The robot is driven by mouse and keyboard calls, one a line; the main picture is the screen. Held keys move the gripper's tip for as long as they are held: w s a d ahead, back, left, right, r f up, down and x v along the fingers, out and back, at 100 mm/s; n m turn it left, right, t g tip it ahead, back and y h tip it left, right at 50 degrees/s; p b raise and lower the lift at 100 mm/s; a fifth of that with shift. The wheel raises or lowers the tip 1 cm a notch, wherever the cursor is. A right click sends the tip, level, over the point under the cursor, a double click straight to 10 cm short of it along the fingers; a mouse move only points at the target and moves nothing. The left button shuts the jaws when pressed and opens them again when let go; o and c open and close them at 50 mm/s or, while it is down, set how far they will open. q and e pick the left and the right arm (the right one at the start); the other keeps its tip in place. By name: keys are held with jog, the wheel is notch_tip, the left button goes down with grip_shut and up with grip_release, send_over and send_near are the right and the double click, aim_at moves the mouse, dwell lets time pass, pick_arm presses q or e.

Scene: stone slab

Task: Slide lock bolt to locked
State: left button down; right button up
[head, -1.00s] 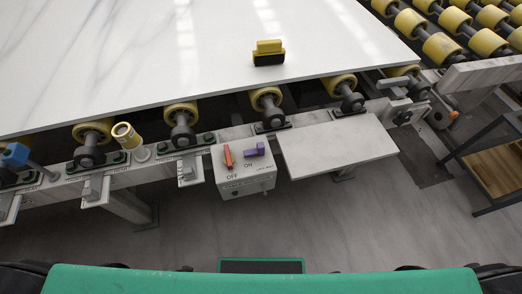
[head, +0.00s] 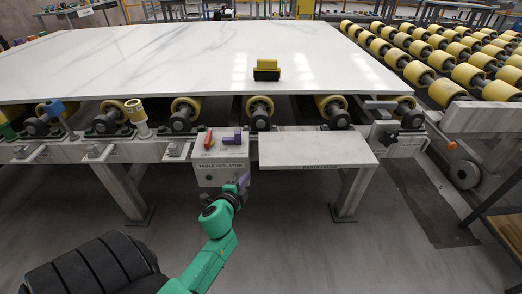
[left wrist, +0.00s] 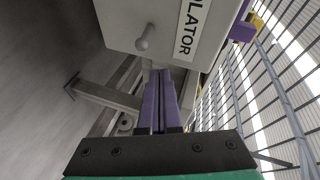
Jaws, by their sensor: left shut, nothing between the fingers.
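The white box marked "TABLE ISOLATOR" (head: 208,175) is fixed to the front of the stone slab's frame. My left gripper (head: 244,181) is at the box's lower right edge. Its purple fingers (left wrist: 161,76) are together and empty, below and right of the knob. My right gripper is not in view.
A pale shelf (head: 315,150) juts out right of the box, with a leg beneath. The white slab (head: 180,65) lies on yellow rollers and carries a yellow and black block (head: 267,70).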

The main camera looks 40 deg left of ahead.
pick_arm(q)
jog(key=r+m+t+b, duration=0.1)
jog(key=r, duration=0.2)
jog(key=r+m+t, duration=0.1)
jog(key=r, duration=0.2)
jog(key=r+t+y+b, duration=0.1)
jog(key=r, duration=0.2)
jog(key=shift+w+a+r+m+b, duration=0.2)
jog(key=shift+w+r+m+b, duration=0.1)
jog(key=shift+m+b, duration=0.1)
jog(key=w+a, duration=0.6)
jog(key=w, duration=0.1)
jog(key=shift+w+r, duration=0.1)
jog(key=shift+a, duration=0.15)
